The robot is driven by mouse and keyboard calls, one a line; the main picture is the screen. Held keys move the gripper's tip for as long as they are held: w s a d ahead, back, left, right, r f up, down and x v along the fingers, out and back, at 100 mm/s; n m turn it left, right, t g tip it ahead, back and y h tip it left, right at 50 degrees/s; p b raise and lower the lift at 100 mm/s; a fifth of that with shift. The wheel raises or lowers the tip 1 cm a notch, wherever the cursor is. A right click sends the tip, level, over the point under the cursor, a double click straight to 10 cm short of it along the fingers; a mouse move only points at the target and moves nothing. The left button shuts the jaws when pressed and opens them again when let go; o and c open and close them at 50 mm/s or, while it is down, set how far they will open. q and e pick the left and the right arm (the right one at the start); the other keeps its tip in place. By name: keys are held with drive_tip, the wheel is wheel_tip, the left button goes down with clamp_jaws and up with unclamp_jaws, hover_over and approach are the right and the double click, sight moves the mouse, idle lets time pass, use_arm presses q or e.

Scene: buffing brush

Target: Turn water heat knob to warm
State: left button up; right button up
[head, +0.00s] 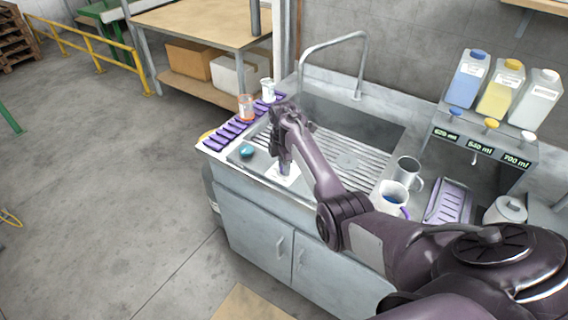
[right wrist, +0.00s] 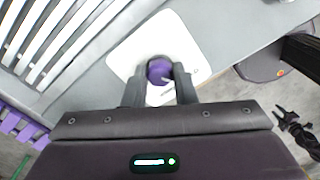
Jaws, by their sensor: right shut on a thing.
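The water heat knob (right wrist: 160,70) is dark with a purple cap and a pale pointer mark. It stands on a white square plate (right wrist: 185,36) at the counter's edge; the plate (head: 283,177) also shows in the head view. My right gripper (head: 284,164) reaches down over the plate. In the right wrist view its two fingers (right wrist: 160,88) are shut on the knob, one on each side. Markings for warm are not readable. A dark claw-like part (right wrist: 291,120) at the right of the wrist view may be my left gripper, but its jaws are unclear.
The ribbed sink drainer (head: 345,158) lies beside the plate, with a tall faucet (head: 363,65) behind. A teal round object (head: 246,150) and purple strips (head: 228,132) are left. Mugs (head: 394,197) and a bottle dispenser (head: 487,140) stand right.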

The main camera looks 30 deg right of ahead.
drive_tip(key=shift+r+m+p, duration=0.15)
drive_tip(key=shift+m+p, duration=0.45)
drive_tip(key=shift+m, duration=0.6)
drive_tip(key=m+p, duration=0.1)
drive_tip(key=m, duration=0.1)
drive_tip(key=shift+m, duration=0.4)
drive_tip(key=m+p, duration=0.1)
drive_tip(key=m, duration=0.4)
drive_tip(key=shift+m, duration=0.3)
drive_tip(key=o, duration=1)
drive_tip(key=shift+r+b, duration=0.45)
drive_tip(key=shift+r, duration=3.35)
